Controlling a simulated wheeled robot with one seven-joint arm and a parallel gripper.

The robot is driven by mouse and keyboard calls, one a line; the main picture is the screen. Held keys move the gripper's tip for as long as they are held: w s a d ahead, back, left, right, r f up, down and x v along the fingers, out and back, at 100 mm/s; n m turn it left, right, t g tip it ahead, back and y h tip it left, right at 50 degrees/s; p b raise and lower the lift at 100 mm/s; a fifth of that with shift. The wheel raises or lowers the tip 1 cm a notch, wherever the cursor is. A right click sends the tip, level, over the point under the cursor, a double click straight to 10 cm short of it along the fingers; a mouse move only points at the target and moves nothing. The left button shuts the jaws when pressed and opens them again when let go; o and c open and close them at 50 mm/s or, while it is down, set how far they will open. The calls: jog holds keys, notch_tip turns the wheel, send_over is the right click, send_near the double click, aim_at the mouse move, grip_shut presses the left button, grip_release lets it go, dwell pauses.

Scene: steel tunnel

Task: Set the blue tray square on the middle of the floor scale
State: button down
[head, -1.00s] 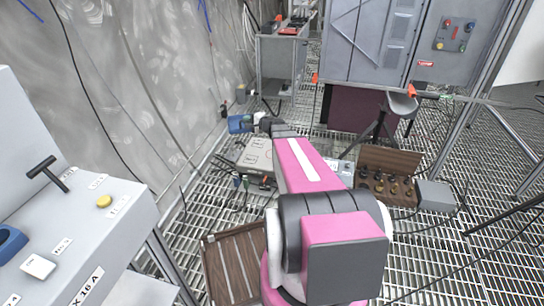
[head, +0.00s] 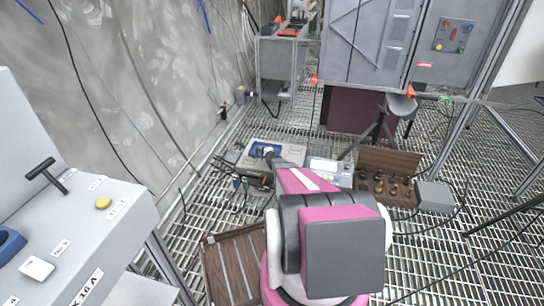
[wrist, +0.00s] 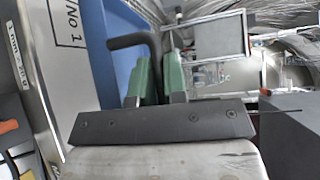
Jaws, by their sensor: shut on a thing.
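The blue tray (head: 262,149) is small in the head view, at the end of my arm, over the pale floor scale (head: 293,152). In the wrist view the tray is a blue panel (wrist: 117,45) with a black bent handle (wrist: 128,41). My gripper (wrist: 158,80) has green fingers, shut on the handle; it also shows in the head view (head: 271,157). The scale's edges show around the tray. My arm hides part of the scale, and I cannot tell whether the tray touches it or sits square.
A wooden slatted board (head: 232,265) lies at the near left. An instrument box (head: 330,172) and a wooden case with knobs (head: 390,180) stand right of the scale. Cables lie in front of it. A grey console (head: 75,230) fills the left.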

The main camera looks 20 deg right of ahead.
jog(key=w+d+f, duration=0.4)
jog(key=d, duration=0.1)
jog(key=w+d+f, duration=0.2)
jog(key=w+d, duration=0.1)
jog(key=shift+f, duration=2.2)
jog(key=c, duration=1.2)
grip_release()
jog(key=shift+o, duration=0.2)
jog(key=shift+s, duration=0.1)
